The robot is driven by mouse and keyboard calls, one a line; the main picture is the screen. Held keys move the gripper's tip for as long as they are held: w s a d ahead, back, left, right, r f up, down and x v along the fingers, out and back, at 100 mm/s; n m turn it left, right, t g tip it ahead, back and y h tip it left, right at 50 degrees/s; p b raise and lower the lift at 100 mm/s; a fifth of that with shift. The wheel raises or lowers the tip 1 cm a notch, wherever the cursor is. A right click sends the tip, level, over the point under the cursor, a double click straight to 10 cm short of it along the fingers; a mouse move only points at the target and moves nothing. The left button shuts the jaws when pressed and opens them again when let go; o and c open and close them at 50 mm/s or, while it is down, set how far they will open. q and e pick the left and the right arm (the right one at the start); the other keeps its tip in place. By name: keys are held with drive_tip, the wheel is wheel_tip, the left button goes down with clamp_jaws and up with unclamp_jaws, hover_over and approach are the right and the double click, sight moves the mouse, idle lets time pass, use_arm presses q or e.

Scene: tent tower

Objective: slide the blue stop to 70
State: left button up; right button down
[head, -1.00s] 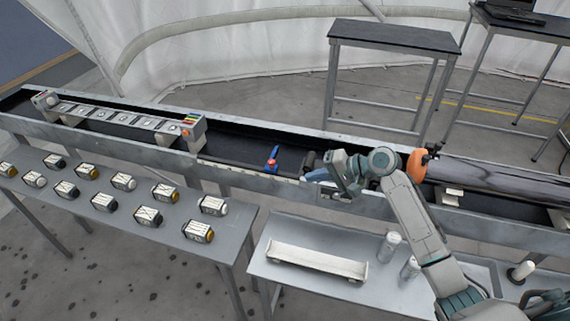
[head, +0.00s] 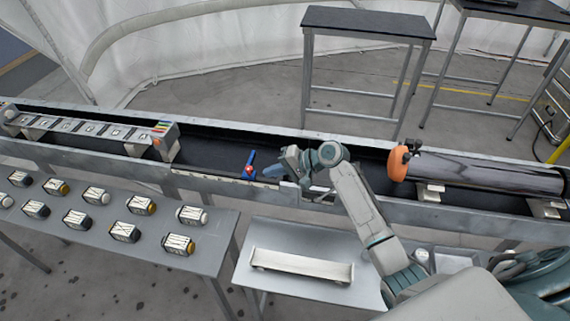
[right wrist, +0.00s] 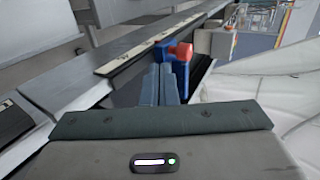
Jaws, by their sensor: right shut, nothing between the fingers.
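The blue stop (head: 251,164) with its red knob stands in the long dark trough, by the pale scale strip (head: 215,183) on the near rail. In the right wrist view the blue stop (right wrist: 163,49) and its red knob are just beyond my fingertips. My right gripper (head: 268,171) is shut and empty, low over the trough, to the right of the stop. In the right wrist view its blue-grey fingers (right wrist: 166,70) lie together and point at the stop. I cannot tell whether they touch it. The numbers on the scale are too small to read. My left gripper is not in view.
An orange clamp (head: 398,163) and a shiny cylinder (head: 490,175) sit at right.

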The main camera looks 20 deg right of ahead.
drive_tip(key=shift+x, duration=1.1)
drive_tip(key=shift+w+a+f+p, duration=0.15)
drive_tip(key=shift+a+p, duration=0.05)
drive_tip(key=shift+p, duration=0.1)
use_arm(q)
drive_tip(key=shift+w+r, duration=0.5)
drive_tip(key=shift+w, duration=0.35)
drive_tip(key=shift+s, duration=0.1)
